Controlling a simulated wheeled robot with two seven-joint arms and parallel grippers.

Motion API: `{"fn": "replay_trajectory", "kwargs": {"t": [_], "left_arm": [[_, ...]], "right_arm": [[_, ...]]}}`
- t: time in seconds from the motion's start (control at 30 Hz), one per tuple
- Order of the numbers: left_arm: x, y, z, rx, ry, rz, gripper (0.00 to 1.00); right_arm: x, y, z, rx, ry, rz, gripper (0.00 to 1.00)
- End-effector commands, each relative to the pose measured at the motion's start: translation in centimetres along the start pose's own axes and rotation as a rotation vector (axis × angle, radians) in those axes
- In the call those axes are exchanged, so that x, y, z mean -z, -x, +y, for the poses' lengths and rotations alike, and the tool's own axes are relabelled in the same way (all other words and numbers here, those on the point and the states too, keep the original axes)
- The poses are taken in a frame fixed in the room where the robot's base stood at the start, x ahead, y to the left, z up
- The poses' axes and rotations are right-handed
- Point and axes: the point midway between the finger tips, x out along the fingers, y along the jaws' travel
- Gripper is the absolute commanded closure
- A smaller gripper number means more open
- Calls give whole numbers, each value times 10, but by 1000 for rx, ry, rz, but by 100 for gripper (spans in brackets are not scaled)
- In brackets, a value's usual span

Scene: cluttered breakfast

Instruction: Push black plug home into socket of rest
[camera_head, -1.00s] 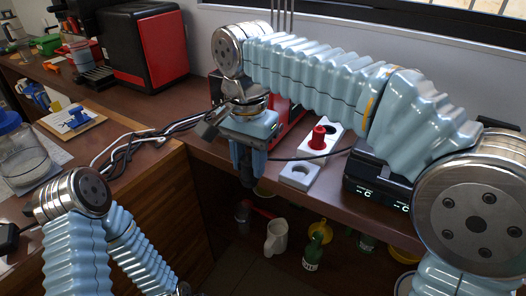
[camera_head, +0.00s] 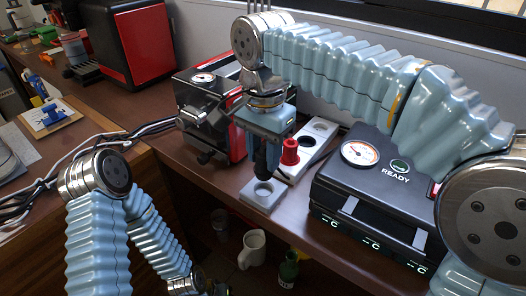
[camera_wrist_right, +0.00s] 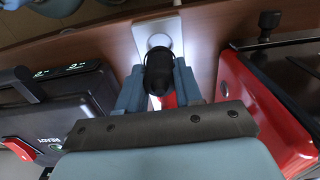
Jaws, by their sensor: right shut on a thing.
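My right gripper (camera_head: 263,150) points down and is shut on the black plug (camera_head: 262,166). In the right wrist view the plug (camera_wrist_right: 158,72) sits between the two blue fingers. The pale rest (camera_head: 258,202) lies along the counter's front edge. Its near round socket (camera_head: 263,187) is directly below the plug's lower end. The plug's tip looks just above or at the socket's mouth; I cannot tell whether it touches. In the wrist view the plug hides part of the socket (camera_wrist_right: 158,41). My left arm shows at lower left, without its gripper fingers.
A red plug (camera_head: 290,152) stands in the rest behind the near socket. A black device marked READY (camera_head: 370,190) stands close on the right. A red and black machine (camera_head: 205,115) stands close on the left. Cables (camera_head: 90,150) lie farther left. The counter drops off in front.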

Motion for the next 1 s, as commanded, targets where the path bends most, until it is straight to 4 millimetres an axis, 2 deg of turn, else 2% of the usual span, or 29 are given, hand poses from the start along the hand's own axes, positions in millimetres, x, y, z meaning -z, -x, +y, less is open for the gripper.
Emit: {"fn": "replay_trajectory", "kwargs": {"t": [0.4,0.8,1.0], "left_arm": [[0,0,-1,1,1,0,57],[0,-16,-8,2,3,1,57],[0,-18,-8,3,4,2,57]], "right_arm": [[0,-1,0,0,1,0,100],[0,-28,0,0,1,0,100],[0,-32,0,0,1,1,100]]}}
